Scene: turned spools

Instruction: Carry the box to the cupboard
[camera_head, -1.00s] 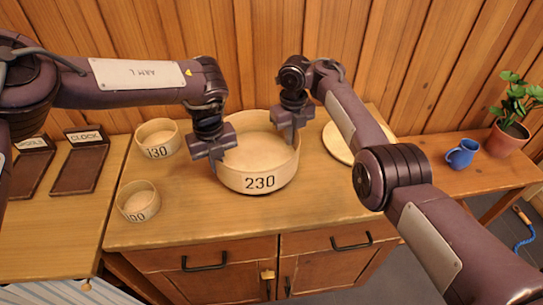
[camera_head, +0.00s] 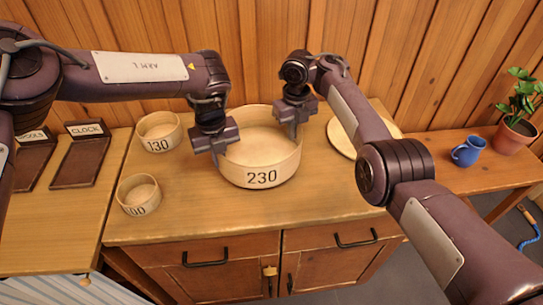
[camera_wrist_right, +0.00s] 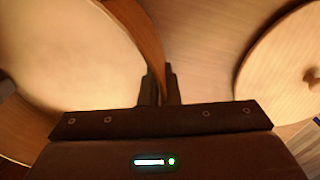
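The box is a round, pale wooden one marked 230 (camera_head: 262,178), open at the top, on the tabletop above the cupboard (camera_head: 225,278). The cupboard's wooden front has black handles and is closed. My left gripper (camera_head: 219,158) points down at the box's left rim; its finger gap is hidden. My right gripper (camera_head: 294,128) is at the right rim. In the right wrist view the box's wall (camera_wrist_right: 147,38) runs between the two close fingers of my right gripper (camera_wrist_right: 160,85), which look shut on it.
Smaller round boxes marked 130 (camera_head: 158,145) and 100 (camera_head: 138,208) stand to the left. A round lid (camera_head: 345,142) lies behind my right arm. A blue mug (camera_head: 467,153) and a potted plant (camera_head: 515,135) stand at right. Dark trays (camera_head: 78,160) lie at far left.

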